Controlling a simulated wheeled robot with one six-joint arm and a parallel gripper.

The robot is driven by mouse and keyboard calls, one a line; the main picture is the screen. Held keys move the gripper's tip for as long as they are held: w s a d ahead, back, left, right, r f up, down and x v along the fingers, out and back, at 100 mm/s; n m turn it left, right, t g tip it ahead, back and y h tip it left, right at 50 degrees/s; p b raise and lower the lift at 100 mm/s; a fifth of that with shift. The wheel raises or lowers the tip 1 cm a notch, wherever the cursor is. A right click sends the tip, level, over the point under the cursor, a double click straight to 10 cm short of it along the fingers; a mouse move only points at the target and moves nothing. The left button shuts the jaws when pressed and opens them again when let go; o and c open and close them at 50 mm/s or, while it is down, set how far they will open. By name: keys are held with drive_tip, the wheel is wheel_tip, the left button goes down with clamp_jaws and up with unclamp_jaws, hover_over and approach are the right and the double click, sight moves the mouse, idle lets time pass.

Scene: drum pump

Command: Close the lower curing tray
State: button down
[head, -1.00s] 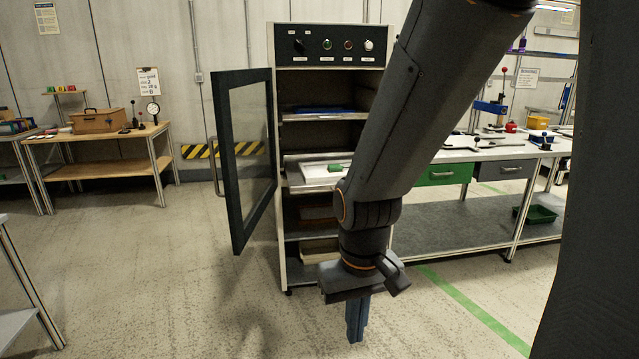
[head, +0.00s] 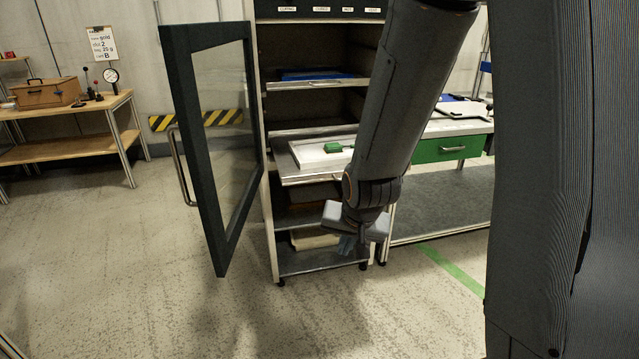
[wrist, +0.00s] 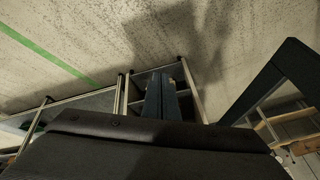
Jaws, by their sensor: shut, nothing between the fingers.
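The curing cabinet (head: 266,190) stands ahead with its glazed door (head: 181,150) swung open to the left. The lower tray (head: 290,181) is slid out of the cabinet front and carries a white panel with a green block (head: 333,148) on it. The upper tray (head: 290,88) holds something blue and looks further in. My gripper (head: 350,245) is below the lower tray's level, in front of the cabinet's bottom shelves. My arm hides the lower tray's right part. In the wrist view my gripper's fingers (wrist: 161,78) are together and empty, pointing towards the cabinet's bottom.
A bench with a green drawer (head: 452,148) stands right of the cabinet. A wooden table (head: 100,103) with a case is at the back left. The open door edge bounds the left side. The floor (head: 130,260) in front is clear.

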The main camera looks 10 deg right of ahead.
drive_tip(key=w+d+f+m+t, duration=0.15)
drive_tip(key=w+m+t, duration=0.35)
drive_tip(key=w, duration=0.5)
drive_tip(key=m+t, duration=0.8)
approach(318, 178)
drive_tip(key=w+p, duration=0.2)
drive_tip(key=w, duration=0.4)
drive_tip(key=shift+w, duration=0.2)
